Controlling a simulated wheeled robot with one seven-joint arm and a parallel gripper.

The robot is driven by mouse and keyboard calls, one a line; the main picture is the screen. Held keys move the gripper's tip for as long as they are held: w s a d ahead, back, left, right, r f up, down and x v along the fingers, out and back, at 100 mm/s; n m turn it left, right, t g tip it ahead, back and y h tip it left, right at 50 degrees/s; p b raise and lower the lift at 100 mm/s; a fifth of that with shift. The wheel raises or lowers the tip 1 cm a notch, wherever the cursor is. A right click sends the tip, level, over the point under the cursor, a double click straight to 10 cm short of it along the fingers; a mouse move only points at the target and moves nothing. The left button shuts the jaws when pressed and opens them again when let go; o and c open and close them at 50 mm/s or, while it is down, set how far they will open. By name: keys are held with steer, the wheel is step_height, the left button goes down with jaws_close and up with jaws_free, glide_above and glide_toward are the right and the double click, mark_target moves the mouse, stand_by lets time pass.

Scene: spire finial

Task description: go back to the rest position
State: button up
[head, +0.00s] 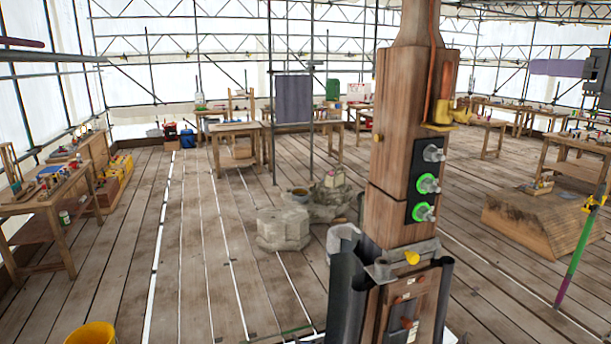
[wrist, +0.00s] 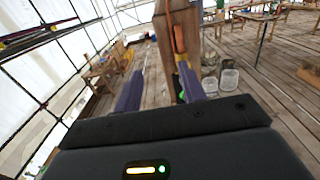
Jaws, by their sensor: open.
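My gripper (wrist: 160,80) is open in the wrist view, its two purple fingers apart with nothing held between them. What looks like its grey body and a purple finger (head: 557,67) shows at the top right of the head view, apart from the spire post. The wooden spire post (head: 400,150) stands upright right of centre, with an orange strip, a yellow fitting (head: 440,115) and several bolts, two ringed in green. In the wrist view the post (wrist: 165,45) rises beyond the fingers; the right finger overlaps it in the picture. Its lower part is hidden there.
A tool-covered workbench (head: 50,200) stands at left, with more benches at the back and right. Carved stones (head: 283,229) lie behind the post. A yellow bucket (head: 91,334) is at front left. A green and purple pole (head: 580,245) stands at right. Floor left of centre is clear.

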steer(key=w+f+m+t+h+b, duration=0.35)
steer(key=w+f+m, duration=0.65)
steer(key=m, duration=0.5)
steer(key=w+a+f+m+g+h+b, duration=0.1)
steer(key=w+f+m+g+h, duration=0.15)
steer(key=f+m, duration=0.6)
steer(key=w+a+f+m+g+h, duration=0.1)
steer(key=w+f+m+h, duration=0.3)
steer(key=f, duration=0.7)
steer(key=s+a+f+m+g+y+b, duration=0.1)
steer(key=s+a+f+m+g, duration=0.2)
steer(key=f, duration=0.4)
steer(key=s+a+f+m+g, duration=0.2)
steer(key=s+a+f, duration=0.1)
steer(key=f, duration=0.5)
steer(key=s+a+f+m+g+y+b, duration=0.1)
steer(key=s+a+f+m+g, duration=0.25)
steer(key=f, duration=0.35)
steer(key=s+a+f+m+g+y+b, duration=0.1)
steer(key=s+a+f+m+g, duration=0.3)
steer(key=s+f, duration=0.9)
steer(key=s+a+g, duration=0.1)
steer(key=a+g, duration=0.1)
steer(key=a, duration=0.2)
steer(key=shift+s+y, duration=0.35)
steer(key=shift+y, duration=0.05)
